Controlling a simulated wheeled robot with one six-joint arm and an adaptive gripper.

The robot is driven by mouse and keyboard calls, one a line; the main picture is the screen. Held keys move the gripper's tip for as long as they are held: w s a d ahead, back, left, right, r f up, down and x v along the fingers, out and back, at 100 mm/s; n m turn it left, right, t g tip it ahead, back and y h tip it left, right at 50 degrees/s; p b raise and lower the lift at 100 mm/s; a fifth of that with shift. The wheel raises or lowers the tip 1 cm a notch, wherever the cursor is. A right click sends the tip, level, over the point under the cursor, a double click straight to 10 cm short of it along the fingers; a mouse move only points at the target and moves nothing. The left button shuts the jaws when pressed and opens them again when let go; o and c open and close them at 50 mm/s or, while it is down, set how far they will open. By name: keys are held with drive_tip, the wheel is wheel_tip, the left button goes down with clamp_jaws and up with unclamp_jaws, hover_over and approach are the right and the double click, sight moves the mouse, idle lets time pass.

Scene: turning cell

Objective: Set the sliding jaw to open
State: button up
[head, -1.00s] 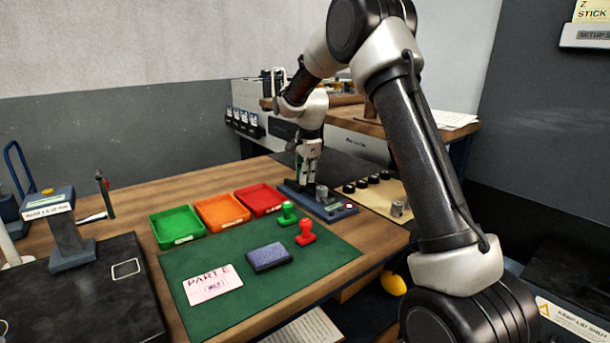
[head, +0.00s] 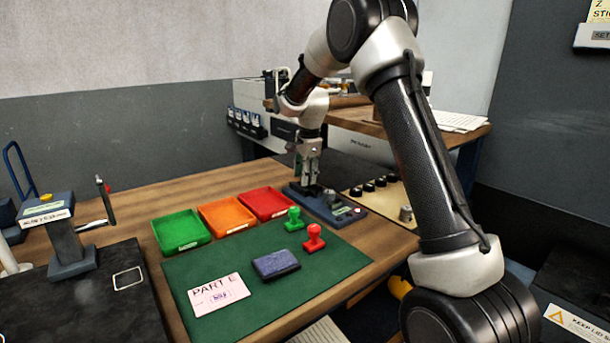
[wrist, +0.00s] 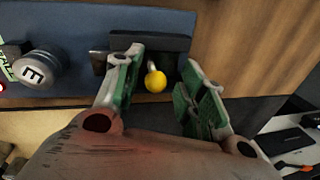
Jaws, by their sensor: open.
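The blue jaw fixture (head: 345,218) stands at the far right of the bench, and its blue base fills the upper left of the wrist view (wrist: 60,20). On it, the wrist view shows a dark block (wrist: 150,42), a metal piece (wrist: 98,62) and a yellow ball knob (wrist: 155,82). My gripper (wrist: 160,78) is open, with its green-padded fingers on either side of the knob, apparently not touching it. In the head view my gripper (head: 307,176) is at the fixture's far-left end. I cannot tell the sliding jaw's position.
A metal cylinder marked E (wrist: 38,68) is on the fixture left of my fingers. Green (head: 181,246), orange (head: 227,228) and red trays (head: 266,217) stand left of the fixture. A green stamp (head: 294,222) and red stamp (head: 314,240) stand on the green mat (head: 330,270).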

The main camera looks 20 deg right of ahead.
sight(308, 187)
wheel_tip(308, 187, up, 12)
drive_tip(key=s, duration=0.2)
drive_tip(key=shift+s+f, duration=0.15)
drive_tip(key=shift+f, duration=0.05)
drive_tip(key=shift+d, duration=0.1)
drive_tip(key=s+d+n+t, duration=0.1)
drive_tip(key=s+d+n, duration=0.2)
drive_tip(key=s+n, duration=0.5)
drive_tip(key=s+d+n+t, duration=0.1)
drive_tip(key=s+d+n, duration=0.2)
drive_tip(key=s, duration=3.1)
drive_tip(key=r+n, duration=0.1)
drive_tip(key=n, duration=0.4)
drive_tip(key=shift+n, duration=0.3)
